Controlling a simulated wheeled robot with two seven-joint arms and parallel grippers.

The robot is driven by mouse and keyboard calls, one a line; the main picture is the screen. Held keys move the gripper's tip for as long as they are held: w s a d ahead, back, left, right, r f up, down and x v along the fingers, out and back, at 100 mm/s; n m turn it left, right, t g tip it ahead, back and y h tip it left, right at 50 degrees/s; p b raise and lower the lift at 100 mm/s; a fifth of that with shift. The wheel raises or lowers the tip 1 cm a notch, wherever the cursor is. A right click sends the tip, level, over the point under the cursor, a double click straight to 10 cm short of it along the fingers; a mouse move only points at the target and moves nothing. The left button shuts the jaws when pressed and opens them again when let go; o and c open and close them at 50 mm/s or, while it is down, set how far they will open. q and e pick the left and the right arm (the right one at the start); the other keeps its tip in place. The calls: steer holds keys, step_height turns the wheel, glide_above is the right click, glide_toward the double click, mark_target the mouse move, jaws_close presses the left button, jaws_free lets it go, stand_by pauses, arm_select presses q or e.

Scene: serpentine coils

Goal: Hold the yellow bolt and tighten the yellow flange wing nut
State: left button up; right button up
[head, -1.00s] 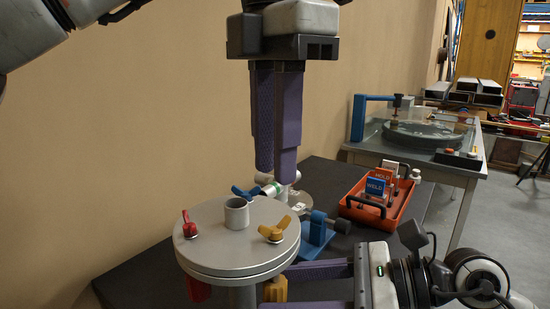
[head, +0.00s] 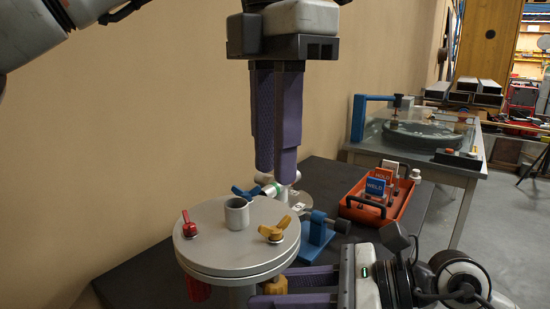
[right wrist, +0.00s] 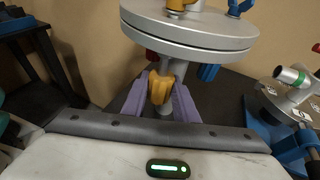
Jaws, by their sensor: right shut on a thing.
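The yellow flange wing nut (head: 275,231) sits on top of the grey round flange (head: 212,262), near its right edge. It also shows at the top of the right wrist view (right wrist: 176,6). The yellow bolt (right wrist: 159,88) is below the flange's underside, under the nut; its lower part shows in the head view (head: 275,286). My right gripper (right wrist: 159,96) is shut on the yellow bolt, with a purple finger on each side. My left gripper (head: 276,178) points down above and behind the flange, apart from the nut. Its fingers overlap in view, hiding their gap.
A red wing nut (head: 189,229) and a blue wing nut (head: 246,192) sit on the flange around a short grey pipe (head: 237,214). A blue clamp (head: 316,236) stands right of it. An orange tray (head: 397,208) stands on the dark table (head: 143,277).

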mark_target(275, 219)
arm_select(q)
steer(key=shift+f, duration=0.1)
steer(key=shift+f, duration=3.4)
steer(key=shift+c, duration=0.5)
jaws_close()
